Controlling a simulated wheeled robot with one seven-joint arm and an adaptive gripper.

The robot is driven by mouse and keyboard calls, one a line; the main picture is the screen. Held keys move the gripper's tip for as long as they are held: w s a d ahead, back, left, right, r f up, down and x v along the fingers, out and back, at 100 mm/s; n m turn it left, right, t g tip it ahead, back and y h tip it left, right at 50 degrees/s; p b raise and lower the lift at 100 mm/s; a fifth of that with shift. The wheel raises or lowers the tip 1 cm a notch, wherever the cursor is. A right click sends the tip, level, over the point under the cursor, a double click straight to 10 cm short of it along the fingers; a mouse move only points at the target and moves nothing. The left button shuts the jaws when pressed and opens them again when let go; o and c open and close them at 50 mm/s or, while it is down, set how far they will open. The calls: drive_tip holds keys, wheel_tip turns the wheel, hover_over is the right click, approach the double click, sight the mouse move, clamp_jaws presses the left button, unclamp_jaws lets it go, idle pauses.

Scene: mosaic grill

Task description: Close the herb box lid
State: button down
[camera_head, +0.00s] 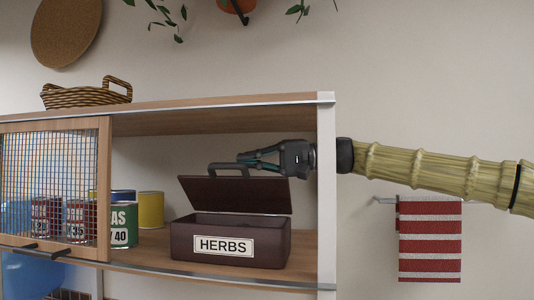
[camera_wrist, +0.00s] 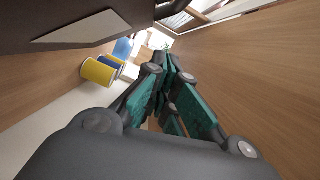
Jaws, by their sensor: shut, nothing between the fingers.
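The dark brown herb box (camera_head: 190,244) with a white "HERBS" label stands on the cabinet shelf. Its lid (camera_head: 235,195) is raised, tilted up and back, leaving the box open at the front. A dark handle (camera_head: 214,166) shows at the lid's upper edge. My gripper (camera_head: 240,159) reaches in from the right, just above the lid's top edge and close to the handle; I cannot tell whether it touches either. Its fingers are shut and empty. The wrist view also shows the closed fingers (camera_wrist: 168,62), with a dark brown surface at the upper left.
A green can (camera_head: 122,225) and a yellow can (camera_head: 151,209) stand left of the box. A mesh door (camera_head: 50,185) covers the left side. The cabinet's white right post (camera_head: 327,200) and upper board (camera_head: 200,119) closely bound my arm. A striped towel (camera_head: 430,240) hangs right.

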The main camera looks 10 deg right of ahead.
sight(241, 184)
drive_tip(key=s, duration=0.1)
drive_tip(key=s+a+p, duration=0.1)
drive_tip(key=shift+s+a+f, duration=0.15)
drive_tip(key=shift+s, duration=0.55)
drive_tip(key=shift+s+f, duration=0.1)
drive_tip(key=shift+f, duration=0.05)
drive_tip(key=shift+a+f, duration=0.1)
drive_tip(key=shift+a, duration=0.2)
drive_tip(key=shift+d, duration=0.1)
drive_tip(key=shift+s, duration=0.1)
